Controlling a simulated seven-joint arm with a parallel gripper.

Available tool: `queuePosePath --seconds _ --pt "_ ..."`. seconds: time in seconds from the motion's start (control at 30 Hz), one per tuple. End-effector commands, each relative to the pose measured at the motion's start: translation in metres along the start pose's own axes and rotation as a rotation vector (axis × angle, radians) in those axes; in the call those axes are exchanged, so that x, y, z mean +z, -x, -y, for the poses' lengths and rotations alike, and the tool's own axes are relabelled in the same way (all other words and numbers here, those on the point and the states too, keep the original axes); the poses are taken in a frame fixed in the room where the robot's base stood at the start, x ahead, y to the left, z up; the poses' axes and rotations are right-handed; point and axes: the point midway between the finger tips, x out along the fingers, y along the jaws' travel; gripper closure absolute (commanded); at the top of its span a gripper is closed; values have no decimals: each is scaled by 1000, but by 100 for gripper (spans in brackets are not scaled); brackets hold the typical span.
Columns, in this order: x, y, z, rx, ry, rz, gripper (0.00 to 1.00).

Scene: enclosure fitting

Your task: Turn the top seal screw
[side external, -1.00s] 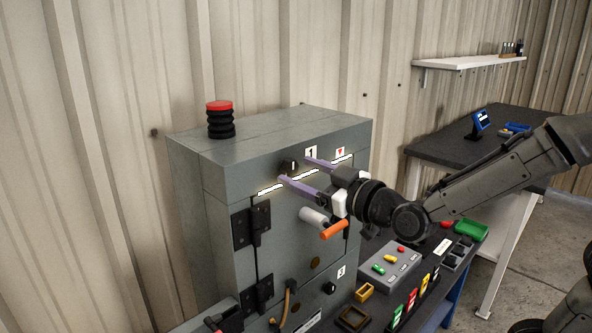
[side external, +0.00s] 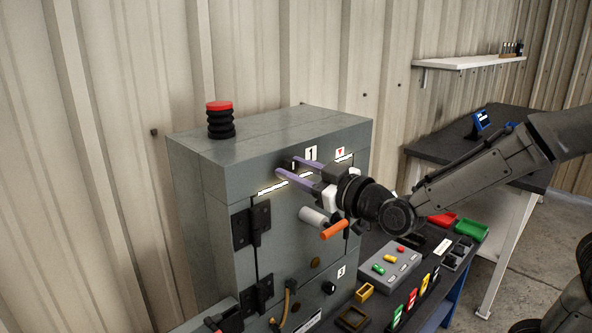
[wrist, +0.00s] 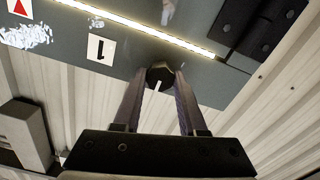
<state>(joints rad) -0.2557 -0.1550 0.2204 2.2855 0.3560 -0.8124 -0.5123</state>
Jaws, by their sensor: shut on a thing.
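The top seal screw (wrist: 160,72) is a dark round knob with a white pointer mark, set in the grey enclosure front beside the label 1 (wrist: 100,50). My gripper (wrist: 160,84) is shut on it, with one purple finger on each side in the wrist view. In the side view my gripper (side external: 288,166) reaches the upper front of the enclosure (side external: 220,180), left of the label 1 (side external: 311,153). There the fingers mostly hide the screw.
A lit strip (side external: 272,188) runs below the screw. An orange-tipped handle (side external: 334,230) sticks out under my gripper. A lower knob (side external: 330,288) sits near label 3. A red-topped black stack (side external: 220,120) stands on the enclosure. A grey button box (side external: 392,265) is at lower right.

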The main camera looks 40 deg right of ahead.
Motion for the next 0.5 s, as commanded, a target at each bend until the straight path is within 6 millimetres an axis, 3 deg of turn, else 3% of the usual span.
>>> queuePosePath --seconds 0.5 --pt "0 0 0 -1 -146 -1 100"
